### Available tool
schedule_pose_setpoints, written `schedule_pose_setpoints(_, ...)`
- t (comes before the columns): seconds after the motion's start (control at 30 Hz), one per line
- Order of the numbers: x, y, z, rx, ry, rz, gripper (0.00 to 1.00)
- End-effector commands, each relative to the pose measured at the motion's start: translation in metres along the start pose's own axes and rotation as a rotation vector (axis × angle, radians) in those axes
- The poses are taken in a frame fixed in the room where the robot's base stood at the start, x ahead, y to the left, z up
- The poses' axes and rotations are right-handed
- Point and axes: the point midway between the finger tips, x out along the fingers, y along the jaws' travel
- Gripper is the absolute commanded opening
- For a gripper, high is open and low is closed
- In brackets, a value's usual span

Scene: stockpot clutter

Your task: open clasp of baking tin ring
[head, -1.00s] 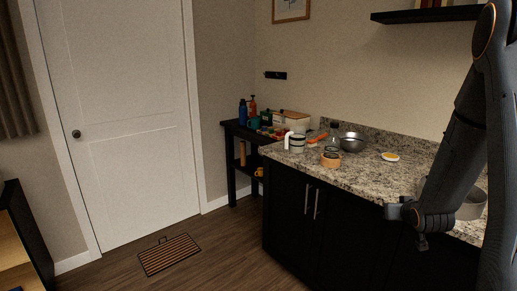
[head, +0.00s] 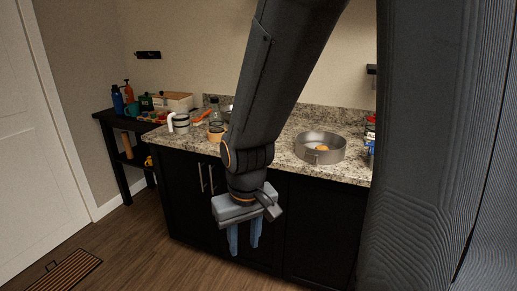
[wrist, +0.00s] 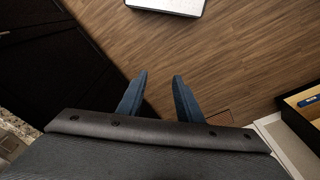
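The clasp is too small to make out for certain. My gripper (head: 244,242) points down in front of the dark cabinets, below counter height and to the left of the tin, well apart from it. Its two blue fingers are apart with nothing between them. In the wrist view my gripper (wrist: 159,82) is over bare wood floor, and the tin is not seen there.
The granite counter (head: 288,137) also holds a white-handled mug (head: 181,123), a wooden bowl (head: 216,134) and a bottle (head: 215,109). A dark side table with bottles stands at the left. A floor grille (head: 72,277) lies lower left. The floor before the cabinets is clear.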

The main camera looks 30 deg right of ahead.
Motion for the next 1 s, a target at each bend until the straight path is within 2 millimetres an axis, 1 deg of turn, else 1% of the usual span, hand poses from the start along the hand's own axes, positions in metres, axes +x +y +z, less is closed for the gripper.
schedule_pose_setpoints(0.07,0.004,0.004,-0.005,0.007,0.014,0.003,0.33)
schedule_pose_setpoints(0.13,0.011,0.015,-0.020,0.024,0.054,0.011,0.33)
schedule_pose_setpoints(0.17,0.016,0.023,-0.029,0.035,0.079,0.016,0.33)
schedule_pose_setpoints(0.27,0.037,0.057,-0.069,0.079,0.202,0.044,0.33)
schedule_pose_setpoints(0.3,0.045,0.075,-0.088,0.099,0.264,0.058,0.33)
schedule_pose_setpoints(0.37,0.057,0.104,-0.114,0.129,0.360,0.082,0.33)
schedule_pose_setpoints(0.4,0.063,0.122,-0.131,0.146,0.424,0.093,0.33)
schedule_pose_setpoints(0.47,0.070,0.152,-0.153,0.171,0.520,0.116,0.33)
schedule_pose_setpoints(0.5,0.074,0.173,-0.166,0.188,0.585,0.132,0.33)
schedule_pose_setpoints(0.57,0.078,0.203,-0.182,0.209,0.681,0.157,0.33)
schedule_pose_setpoints(0.6,0.080,0.224,-0.191,0.224,0.745,0.174,0.33)
schedule_pose_setpoints(0.67,0.082,0.255,-0.201,0.243,0.840,0.199,0.33)
schedule_pose_setpoints(0.7,0.083,0.274,-0.206,0.254,0.903,0.216,0.33)
schedule_pose_setpoints(0.77,0.082,0.304,-0.210,0.271,0.998,0.242,0.33)
schedule_pose_setpoints(0.8,0.081,0.322,-0.210,0.280,1.061,0.259,0.33)
schedule_pose_setpoints(0.9,0.077,0.360,-0.206,0.299,1.201,0.299,0.33)
schedule_pose_setpoints(1.0,0.071,0.387,-0.197,0.311,1.311,0.330,0.33)
